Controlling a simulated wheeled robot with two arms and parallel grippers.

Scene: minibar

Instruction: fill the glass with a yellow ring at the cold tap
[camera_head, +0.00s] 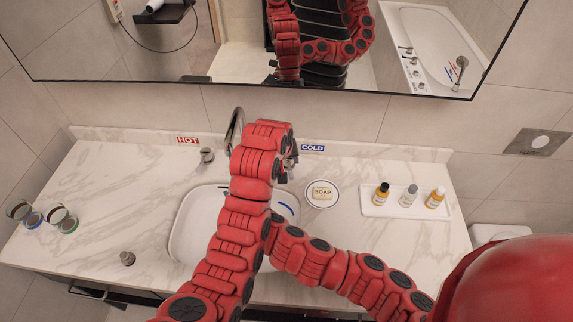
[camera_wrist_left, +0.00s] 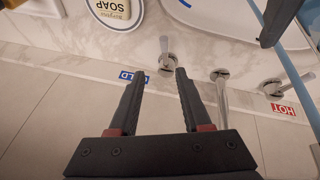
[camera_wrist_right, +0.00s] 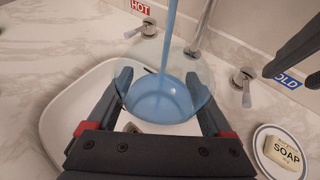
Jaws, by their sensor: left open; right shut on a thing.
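My right gripper (camera_wrist_right: 165,100) is shut on a clear glass (camera_wrist_right: 197,68), held over the basin beneath the tap spout (camera_wrist_right: 203,32). A blue water stream (camera_wrist_right: 167,45) falls into it, and blue water lies inside below the rim. Its ring colour is not visible. In the head view my left arm hides this glass and gripper. My left gripper (camera_wrist_left: 156,72) is open and empty, with its fingertips close to the cold tap lever (camera_wrist_left: 170,50); I cannot tell whether they touch. The cold lever also shows in the right wrist view (camera_wrist_right: 244,86), beside the COLD label.
The hot tap lever (camera_head: 206,155) stands left of the spout. A soap dish (camera_head: 322,194) and a tray (camera_head: 375,208) with three small bottles lie to the right. Glasses with blue and green rings (camera_head: 69,226) lie at the far left. A mirror (camera_head: 230,60) hangs above the counter.

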